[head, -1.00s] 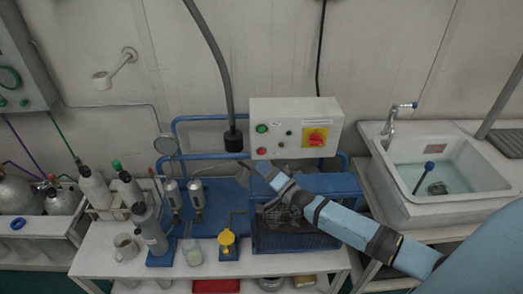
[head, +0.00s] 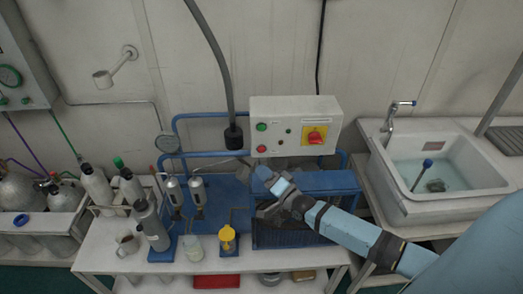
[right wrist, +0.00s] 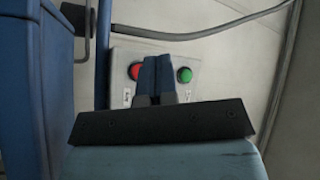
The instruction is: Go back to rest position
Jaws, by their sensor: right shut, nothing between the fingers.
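My right gripper (head: 268,178) is in front of and below the white control box (head: 296,112), over the blue compressor frame. My right arm comes in from the lower right. In the right wrist view its two blue fingers (right wrist: 157,62) are together with nothing between them. They point toward the control box (right wrist: 203,70). The red button (right wrist: 135,71) and green button (right wrist: 185,75) show on either side of the fingers. My left gripper is not in view.
A sink (head: 440,172) stands at the right. A thick grey hose (head: 214,50) hangs left of the box.

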